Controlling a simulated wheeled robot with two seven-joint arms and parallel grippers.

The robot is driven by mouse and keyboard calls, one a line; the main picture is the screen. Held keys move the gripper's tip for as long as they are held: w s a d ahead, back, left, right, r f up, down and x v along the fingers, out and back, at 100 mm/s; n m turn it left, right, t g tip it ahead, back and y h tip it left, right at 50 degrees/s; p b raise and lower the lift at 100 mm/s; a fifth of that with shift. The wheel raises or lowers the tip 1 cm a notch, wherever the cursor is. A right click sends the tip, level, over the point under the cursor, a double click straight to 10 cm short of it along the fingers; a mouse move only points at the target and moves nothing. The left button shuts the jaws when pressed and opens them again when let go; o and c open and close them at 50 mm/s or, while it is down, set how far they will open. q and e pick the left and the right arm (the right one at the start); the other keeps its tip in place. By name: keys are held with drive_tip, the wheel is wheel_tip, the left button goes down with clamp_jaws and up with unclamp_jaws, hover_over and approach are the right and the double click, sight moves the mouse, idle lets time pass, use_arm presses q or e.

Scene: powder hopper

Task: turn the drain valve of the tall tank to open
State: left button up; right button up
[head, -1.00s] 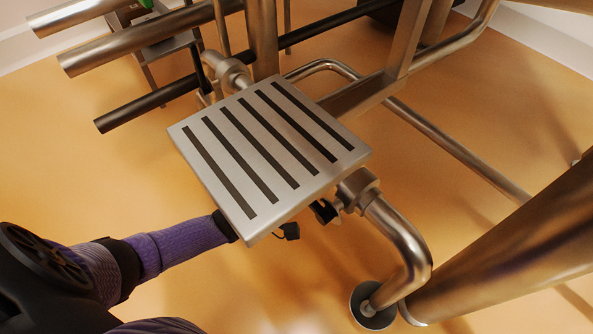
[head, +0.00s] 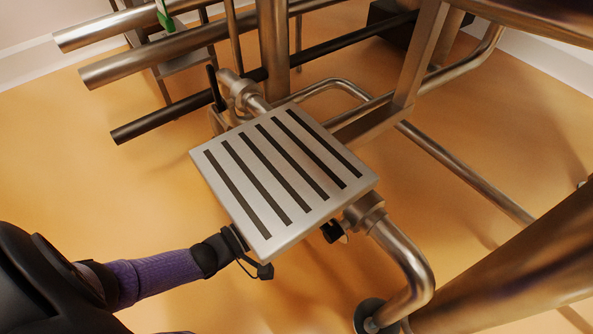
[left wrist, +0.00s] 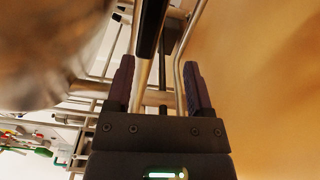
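My left gripper (head: 262,270) shows in the head view at the near left edge of the slatted metal platform, which partly hides it. In the left wrist view (left wrist: 159,65) its two fingers stand apart with nothing clasped. A black bar with a rounded end (left wrist: 151,28) lies beyond the fingertips there; I cannot tell if it is a valve handle. In the head view a dark upright lever (head: 215,88) stands beside a pipe fitting behind the platform. A black part (head: 332,232) shows by the near pipe fitting (head: 364,213), mostly hidden. My right gripper is not in view.
The slatted platform (head: 217,205) covers the middle of the head view. A bent pipe (head: 405,255) runs down beside it, and a thick pipe (head: 525,262) crosses at right. Horizontal pipes (head: 150,62) fill the upper left. Open floor (head: 70,165) lies at left.

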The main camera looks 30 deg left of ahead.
use_arm(q)
drive_tip(key=v, duration=0.2)
drive_tip(key=shift+s+a, duration=0.1)
drive_tip(key=shift+s, duration=0.15)
